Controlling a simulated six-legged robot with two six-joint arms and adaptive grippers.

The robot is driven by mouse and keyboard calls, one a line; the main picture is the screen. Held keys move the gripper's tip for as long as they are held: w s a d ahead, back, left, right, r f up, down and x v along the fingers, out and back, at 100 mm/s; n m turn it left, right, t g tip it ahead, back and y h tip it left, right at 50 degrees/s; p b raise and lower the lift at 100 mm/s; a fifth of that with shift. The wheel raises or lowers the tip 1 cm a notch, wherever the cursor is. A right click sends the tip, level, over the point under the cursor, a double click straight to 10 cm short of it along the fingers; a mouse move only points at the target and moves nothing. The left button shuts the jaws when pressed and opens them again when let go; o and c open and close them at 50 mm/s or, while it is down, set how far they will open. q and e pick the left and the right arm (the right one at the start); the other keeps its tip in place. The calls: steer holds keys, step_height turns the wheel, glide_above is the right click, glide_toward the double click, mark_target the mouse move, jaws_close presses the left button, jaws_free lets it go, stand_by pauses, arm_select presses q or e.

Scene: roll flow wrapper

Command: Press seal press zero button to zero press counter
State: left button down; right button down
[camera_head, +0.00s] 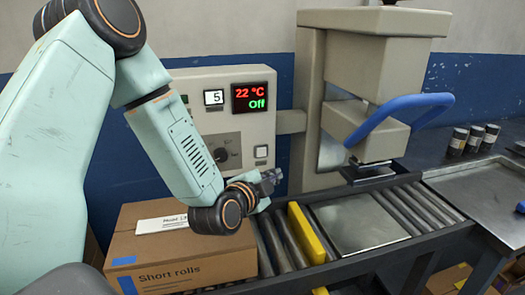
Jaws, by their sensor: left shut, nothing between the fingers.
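The beige control panel (190,88) is on the wall side at the centre. Its counter window (214,97) shows 5, and a red and green display (254,97) reads 22 °C and Off. A small pale square button (261,151) is at the panel's lower right, with a label below it. The seal press (365,60) with a blue handle (400,112) stands to the right. My left gripper (272,179) is shut and empty, just below the button in the picture. I cannot tell its distance from the panel. My right gripper is not in view.
A cardboard box (190,255) marked Short rolls lies under my left arm. A roller conveyor (285,240) with a yellow bar (306,234) and a metal plate (358,224) runs below the press. A dark knob (221,155) is on the panel. Several dark jars (474,139) stand at right.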

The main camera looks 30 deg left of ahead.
mark_target(261, 152)
arm_select(q)
steer(key=shift+w+a+f, duration=0.15)
steer(key=shift+w+a, duration=1.4)
steer(key=shift+a, duration=0.25)
steer(key=shift+w+a+f, duration=0.1)
steer(key=shift+w+a, duration=1.4)
steer(key=shift+a, duration=0.3)
steer(key=shift+d, duration=0.1)
steer(key=shift+s+r, duration=0.1)
steer(key=shift+w+a+p, duration=0.2)
steer(key=shift+p, duration=0.3)
